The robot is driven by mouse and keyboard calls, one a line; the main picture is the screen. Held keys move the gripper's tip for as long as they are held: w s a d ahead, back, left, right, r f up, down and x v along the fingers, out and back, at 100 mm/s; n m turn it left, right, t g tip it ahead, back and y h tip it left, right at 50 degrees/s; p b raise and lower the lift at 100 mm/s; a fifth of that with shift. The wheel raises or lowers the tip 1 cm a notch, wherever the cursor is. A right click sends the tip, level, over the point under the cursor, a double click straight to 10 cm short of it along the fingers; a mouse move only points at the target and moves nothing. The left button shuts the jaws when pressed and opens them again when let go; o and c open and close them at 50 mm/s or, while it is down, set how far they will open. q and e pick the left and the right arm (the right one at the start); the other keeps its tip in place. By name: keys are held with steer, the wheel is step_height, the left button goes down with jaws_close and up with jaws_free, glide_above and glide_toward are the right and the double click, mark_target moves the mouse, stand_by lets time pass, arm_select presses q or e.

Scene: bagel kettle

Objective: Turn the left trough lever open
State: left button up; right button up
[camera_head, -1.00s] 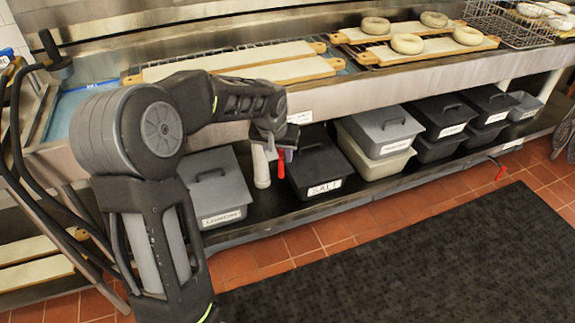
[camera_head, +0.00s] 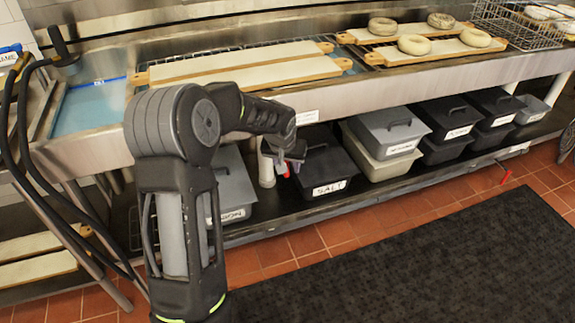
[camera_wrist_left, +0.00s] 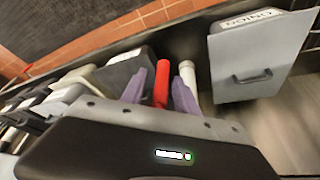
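The left trough lever has a red handle (camera_head: 286,170) hanging below the trough beside a white vertical pipe (camera_head: 266,168). In the head view the handle is mostly hidden by my left gripper (camera_head: 284,158). In the left wrist view, the red handle (camera_wrist_left: 161,83) stands between the two purple fingers of my left gripper (camera_wrist_left: 159,93), with the white pipe (camera_wrist_left: 187,75) just behind the right finger. The fingers are apart, with a narrow gap showing at the handle's left; contact on the right is unclear. My right gripper is not in view.
A grey onion bin (camera_head: 232,188) and a black salt bin (camera_head: 322,168) stand on the low shelf either side of the lever. The metal trough edge (camera_head: 385,92) runs above. Another red lever (camera_head: 504,173) is far right. A dark mat (camera_head: 420,260) covers the floor.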

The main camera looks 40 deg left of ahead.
arm_select(q)
steer(key=shift+c, duration=0.5)
jaws_close()
stand_by(0.9)
